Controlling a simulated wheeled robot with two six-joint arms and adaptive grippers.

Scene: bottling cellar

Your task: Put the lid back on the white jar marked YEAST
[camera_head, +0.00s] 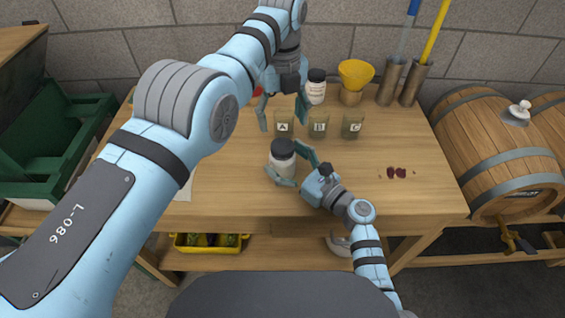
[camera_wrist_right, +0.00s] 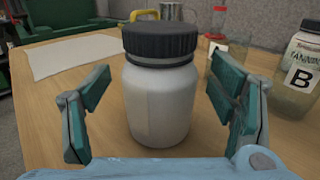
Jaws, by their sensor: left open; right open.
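A white jar (camera_head: 283,164) stands upright near the front middle of the table with a black lid (camera_head: 283,147) on its top. In the right wrist view the jar (camera_wrist_right: 158,105) and its ribbed black lid (camera_wrist_right: 160,40) are close up; no marking is readable on the side shown. My right gripper (camera_head: 291,167) is open, with one finger on each side of this jar. A second white, black-lidded jar (camera_head: 316,92) stands at the back; its label shows TANNIN in the wrist view (camera_wrist_right: 303,45). My left gripper (camera_head: 283,114) is open above the cup marked A.
Cups marked A (camera_head: 284,127), B (camera_head: 319,128) and C (camera_head: 352,128) stand in a row behind the front jar. A yellow funnel (camera_head: 355,73) and tubes with long handles (camera_head: 390,85) are at the back right. Dark red bits (camera_head: 397,173) lie on otherwise clear table at right.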

